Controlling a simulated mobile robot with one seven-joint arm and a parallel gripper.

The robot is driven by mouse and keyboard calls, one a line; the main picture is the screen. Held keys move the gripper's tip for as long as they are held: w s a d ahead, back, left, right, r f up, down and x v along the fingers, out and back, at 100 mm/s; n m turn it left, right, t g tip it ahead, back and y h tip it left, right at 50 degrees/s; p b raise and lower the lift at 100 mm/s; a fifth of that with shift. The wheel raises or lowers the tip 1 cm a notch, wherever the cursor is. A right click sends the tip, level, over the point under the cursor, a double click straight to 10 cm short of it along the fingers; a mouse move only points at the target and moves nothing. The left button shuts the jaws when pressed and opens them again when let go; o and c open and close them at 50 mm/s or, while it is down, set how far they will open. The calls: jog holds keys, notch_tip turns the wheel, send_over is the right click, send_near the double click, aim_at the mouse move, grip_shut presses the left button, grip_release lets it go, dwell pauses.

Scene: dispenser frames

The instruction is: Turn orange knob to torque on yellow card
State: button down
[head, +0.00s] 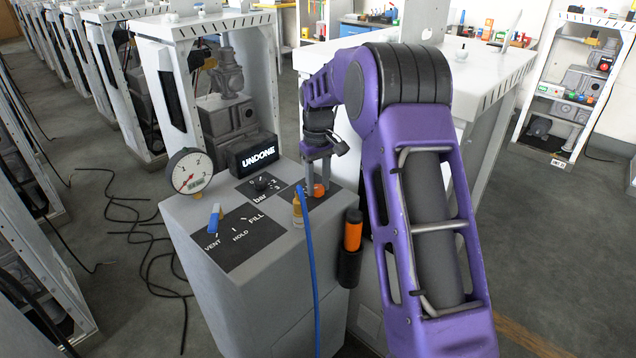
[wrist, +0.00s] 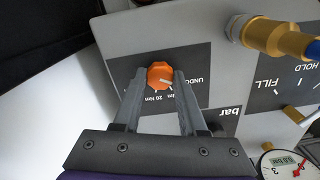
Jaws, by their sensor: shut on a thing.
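The orange knob (head: 319,190) sits on a dark label plate at the back right of the grey console top. In the wrist view the knob (wrist: 159,73) lies between the two finger ends, with a white pointer line towards the right. Its plate carries "20 Nm" and a partly hidden "UNDO..." marking; other numbers are covered by the fingers. My gripper (head: 317,165) reaches down from above and is shut on the knob. In the wrist view my gripper (wrist: 160,80) spans it from both sides. I cannot make out a yellow card in either view.
The console (head: 180,215) also bears a round gauge (head: 189,171), a blue lever (head: 215,217), a black knob (head: 262,184) and a brass fitting (head: 297,206) with a blue hose (head: 308,260). A black "UNDONE" sign (head: 254,154) stands behind. An orange-handled tool (head: 353,230) hangs at the right side.

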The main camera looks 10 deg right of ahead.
jog(key=shift+m, duration=0.3)
jog(key=m+p, duration=0.2)
jog(key=shift+r+m, duration=0.15)
jog(key=shift+m, duration=0.15)
jog(key=m+p, duration=0.2)
jog(key=m, duration=0.2)
jog(key=shift+m, duration=0.3)
jog(key=m+p, duration=0.1)
jog(key=m, duration=0.3)
jog(key=shift+p, duration=0.35)
jog(key=shift+m+p, duration=0.55)
jog(key=shift+m, duration=1.45)
jog(key=shift+c, duration=2.3)
grip_release()
